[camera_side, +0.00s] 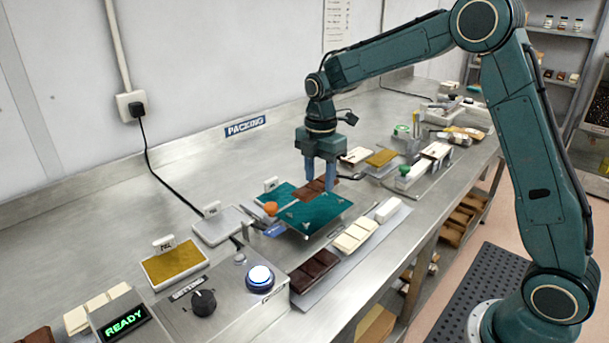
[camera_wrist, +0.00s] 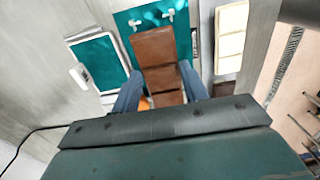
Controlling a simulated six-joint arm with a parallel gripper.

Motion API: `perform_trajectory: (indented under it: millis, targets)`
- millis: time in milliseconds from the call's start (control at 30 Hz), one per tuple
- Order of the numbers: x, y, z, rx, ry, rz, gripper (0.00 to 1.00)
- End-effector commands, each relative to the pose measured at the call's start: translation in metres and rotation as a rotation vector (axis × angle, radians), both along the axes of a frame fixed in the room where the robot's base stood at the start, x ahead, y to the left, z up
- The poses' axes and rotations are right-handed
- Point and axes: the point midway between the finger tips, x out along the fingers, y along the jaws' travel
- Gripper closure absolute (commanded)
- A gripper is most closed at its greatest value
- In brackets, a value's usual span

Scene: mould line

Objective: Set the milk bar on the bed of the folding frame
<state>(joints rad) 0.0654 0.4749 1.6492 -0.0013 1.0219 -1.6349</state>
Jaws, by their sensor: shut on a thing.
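The milk bar (camera_side: 313,189) is a medium-brown segmented chocolate bar. My gripper (camera_side: 320,183) is shut on it, with one finger along each long side. In the wrist view the bar (camera_wrist: 157,50) lies lengthwise between the fingers (camera_wrist: 160,78). The folding frame (camera_side: 318,214) shows a teal bed with small pale marks, beside an orange knob (camera_side: 270,208). The bar is over the far part of the teal surface. The teal bed also shows around the bar in the wrist view (camera_wrist: 182,38). I cannot tell whether the bar touches it.
A tagged tray with a teal sheet (camera_wrist: 100,62) lies left of the frame. A dark bar (camera_side: 314,270) and a cream bar (camera_side: 355,234) lie on a grey strip near the front edge. A control box with a READY display (camera_side: 124,315) stands front left.

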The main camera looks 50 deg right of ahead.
Motion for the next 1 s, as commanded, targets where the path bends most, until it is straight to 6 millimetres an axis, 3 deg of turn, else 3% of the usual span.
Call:
perform_trajectory:
  millis: [633, 1000]
  targets:
    - [0.000, 0.000, -0.043, 0.000, 0.001, 0.000, 0.79]
    - [0.000, 0.000, -0.053, 0.000, 0.000, 0.000, 0.79]
